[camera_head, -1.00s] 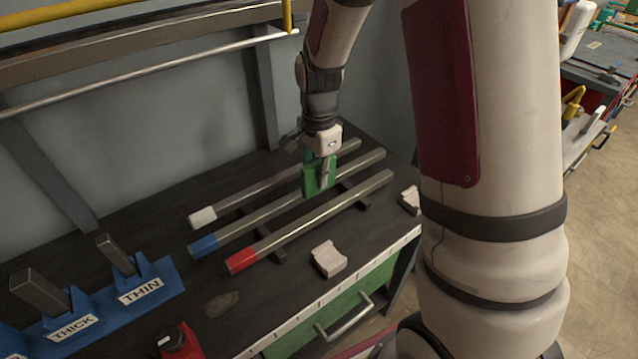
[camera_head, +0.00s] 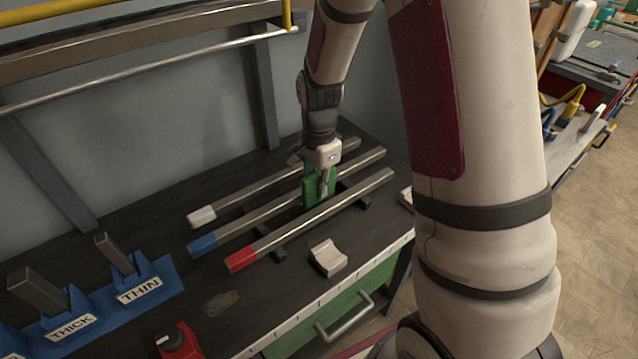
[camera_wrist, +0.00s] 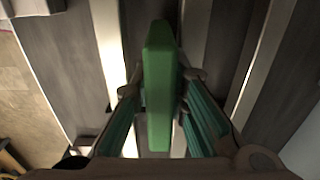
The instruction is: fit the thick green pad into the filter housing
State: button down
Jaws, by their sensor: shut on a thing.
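The green pad (camera_head: 309,192) is a thick upright block. My gripper (camera_head: 320,178) points down and is shut on it. In the wrist view the pad (camera_wrist: 159,90) stands on edge between the two fingers of my gripper (camera_wrist: 162,82). In the head view the pad overlaps the middle, blue-ended bar on the bench. I cannot tell whether it touches the bar or the bench. I cannot make out a filter housing in these views.
Three long bars with white (camera_head: 201,217), blue (camera_head: 202,246) and red (camera_head: 241,260) ends lie on the dark bench (camera_head: 150,235). A pale block (camera_head: 328,258) sits near the front edge. A blue rack (camera_head: 160,275) labelled THICK and THIN and a red object (camera_head: 180,342) stand left.

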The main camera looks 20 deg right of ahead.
jog(key=c, duration=1.7)
grip_release()
jog(key=shift+s+f, duration=0.2)
jog(key=shift+f, duration=0.3)
jog(key=shift+o, duration=0.6)
jog(key=shift+f, duration=0.1)
jog(key=shift+w, duration=0.1)
